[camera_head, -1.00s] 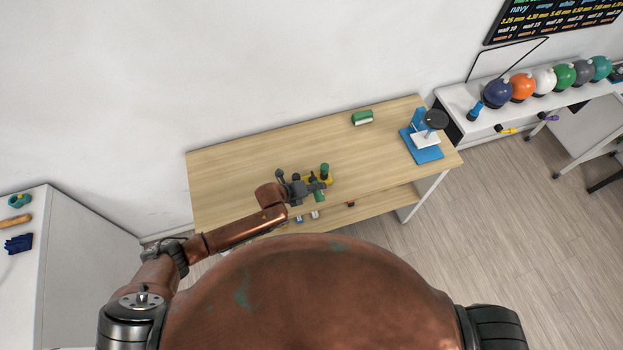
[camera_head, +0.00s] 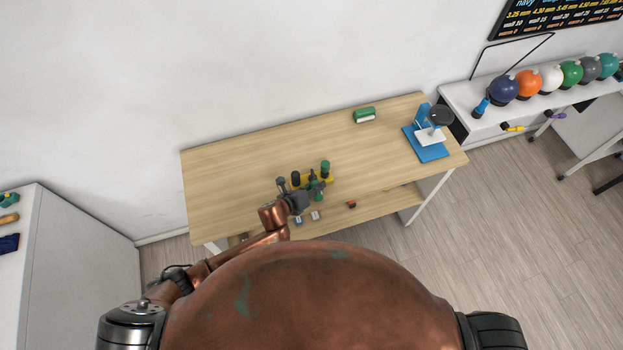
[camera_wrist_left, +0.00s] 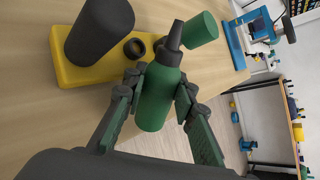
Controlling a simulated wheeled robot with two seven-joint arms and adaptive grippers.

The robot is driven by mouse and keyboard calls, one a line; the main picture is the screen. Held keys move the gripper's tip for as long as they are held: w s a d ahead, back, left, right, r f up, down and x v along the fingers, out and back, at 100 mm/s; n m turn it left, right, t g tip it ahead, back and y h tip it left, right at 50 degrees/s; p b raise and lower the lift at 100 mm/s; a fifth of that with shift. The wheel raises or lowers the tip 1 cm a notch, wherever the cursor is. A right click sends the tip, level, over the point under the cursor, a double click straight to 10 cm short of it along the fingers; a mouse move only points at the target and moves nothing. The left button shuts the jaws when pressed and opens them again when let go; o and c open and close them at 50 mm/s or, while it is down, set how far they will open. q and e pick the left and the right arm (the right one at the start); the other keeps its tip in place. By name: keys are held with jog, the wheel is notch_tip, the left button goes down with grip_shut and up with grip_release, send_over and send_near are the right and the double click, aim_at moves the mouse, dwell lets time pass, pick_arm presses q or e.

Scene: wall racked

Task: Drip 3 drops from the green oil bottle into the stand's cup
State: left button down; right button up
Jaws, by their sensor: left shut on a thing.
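The green oil bottle (camera_wrist_left: 159,92) with its dark nozzle is between the fingers of my left gripper (camera_wrist_left: 160,100), which is shut on it. In the head view my left gripper (camera_head: 308,195) holds the bottle (camera_head: 317,190) in front of the yellow holder (camera_head: 303,181), near the table's front edge. The wrist view also shows the yellow holder (camera_wrist_left: 75,78) with a black cylinder and an empty dark ring. The blue stand (camera_head: 427,150) is at the table's right end; a white platform and dark round top show on it. I cannot make out its cup. My right gripper is not in view.
A green and white block (camera_head: 364,115) lies at the table's back edge. A green-topped item (camera_head: 325,168) stands at the holder's right end. The wooden tabletop (camera_head: 250,150) is clear between holder and stand. A lower shelf holds small items.

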pick_arm(q)
notch_tip(320, 180, up, 7)
jog(key=p, duration=0.7)
jog(key=shift+r, duration=0.1)
dwell(0.4)
jog(key=shift+f+t+b, duration=0.25)
jog(key=shift+t+b, duration=0.05)
jog(key=shift+b, duration=0.4)
jog(key=m+t+b, duration=0.2)
jog(key=t+b, duration=0.1)
jog(key=b, duration=0.5)
jog(key=shift+b, duration=0.35)
jog(key=shift+m+t+b, duration=1.2)
jog(key=shift+t+b, duration=0.1)
jog(key=shift+b, duration=3)
jog(key=shift+r+m+t+h+b, duration=0.15)
jog(key=shift+m+t+h+b, duration=0.3)
jog(key=shift+b, duration=1.25)
